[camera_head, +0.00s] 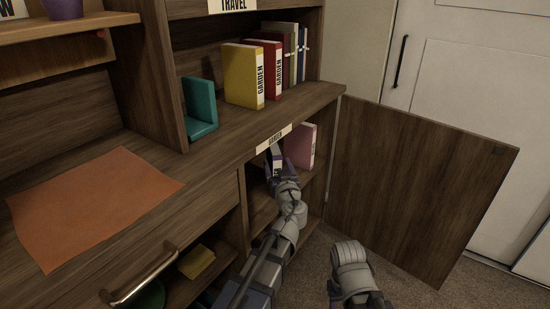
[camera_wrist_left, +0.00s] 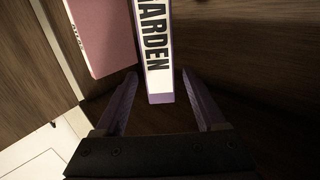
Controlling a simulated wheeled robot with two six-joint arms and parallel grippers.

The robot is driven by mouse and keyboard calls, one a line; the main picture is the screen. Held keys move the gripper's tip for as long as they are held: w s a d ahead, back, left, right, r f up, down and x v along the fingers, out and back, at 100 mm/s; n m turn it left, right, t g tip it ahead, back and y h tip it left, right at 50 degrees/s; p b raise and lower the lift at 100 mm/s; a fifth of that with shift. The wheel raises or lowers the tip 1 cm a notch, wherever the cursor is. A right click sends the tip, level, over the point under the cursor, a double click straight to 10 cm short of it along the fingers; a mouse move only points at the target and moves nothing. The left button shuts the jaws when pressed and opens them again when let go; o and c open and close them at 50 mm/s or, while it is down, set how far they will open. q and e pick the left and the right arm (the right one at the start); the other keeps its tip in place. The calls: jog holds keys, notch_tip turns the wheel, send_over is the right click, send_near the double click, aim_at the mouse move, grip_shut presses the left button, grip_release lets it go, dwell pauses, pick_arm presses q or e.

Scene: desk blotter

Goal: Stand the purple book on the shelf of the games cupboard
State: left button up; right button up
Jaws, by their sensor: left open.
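The purple book (camera_head: 275,157) stands upright inside the open lower cupboard, under the worktop, mostly hidden by my left arm in the head view. In the left wrist view the purple book (camera_wrist_left: 155,50) shows its white spine with dark letters ending "ARDEN". My left gripper (camera_wrist_left: 158,76) is open, with its two fingers apart on either side of the spine's near end. The left gripper (camera_head: 279,172) reaches into the cupboard in the head view. A pink book (camera_head: 301,146) stands beside the purple one. My right gripper is out of view.
The cupboard door (camera_head: 415,190) is swung open to the right. The upper shelf holds a teal bookend (camera_head: 199,108), a yellow book (camera_head: 243,75), a red book (camera_head: 268,68) and others. An orange sheet (camera_head: 95,205) lies on the worktop. A drawer handle (camera_head: 143,278) juts out at lower left.

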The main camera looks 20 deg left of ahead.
pick_arm(q)
jog(key=shift+v, duration=2.65)
